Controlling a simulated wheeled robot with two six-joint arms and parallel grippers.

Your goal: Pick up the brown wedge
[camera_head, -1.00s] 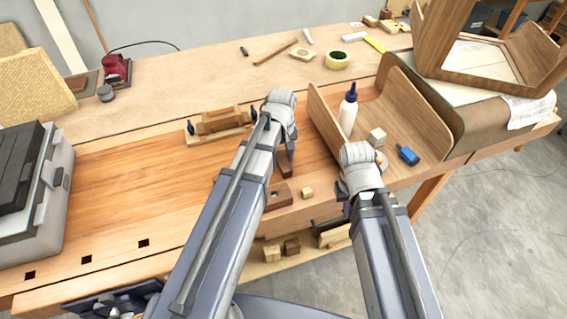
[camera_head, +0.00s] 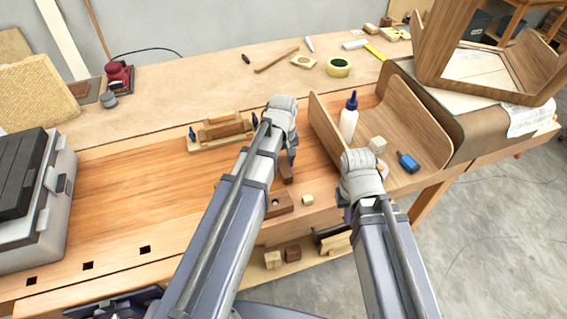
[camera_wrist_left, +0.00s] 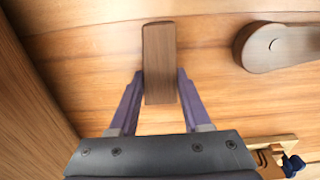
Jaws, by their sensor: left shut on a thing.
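The brown wedge (camera_wrist_left: 159,62) is a dark, narrow wooden piece between the two purple fingers of my left gripper (camera_wrist_left: 160,80) in the left wrist view. The fingers are shut on its sides. In the head view the wedge (camera_head: 287,173) shows just below my left gripper (camera_head: 291,156), over the bench beside the bent panel. I cannot tell whether it is clear of the bench top. My right gripper (camera_head: 344,201) is mostly hidden behind its own wrist and arm, near the front of the bent panel; its jaws cannot be made out.
A brown block with a hole (camera_head: 279,203) and a small pale cube (camera_head: 307,200) lie close by. The bent wooden panel (camera_head: 325,125) stands right of my left gripper, with a glue bottle (camera_head: 349,118) inside. A clamped wooden fixture (camera_head: 222,130) lies left.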

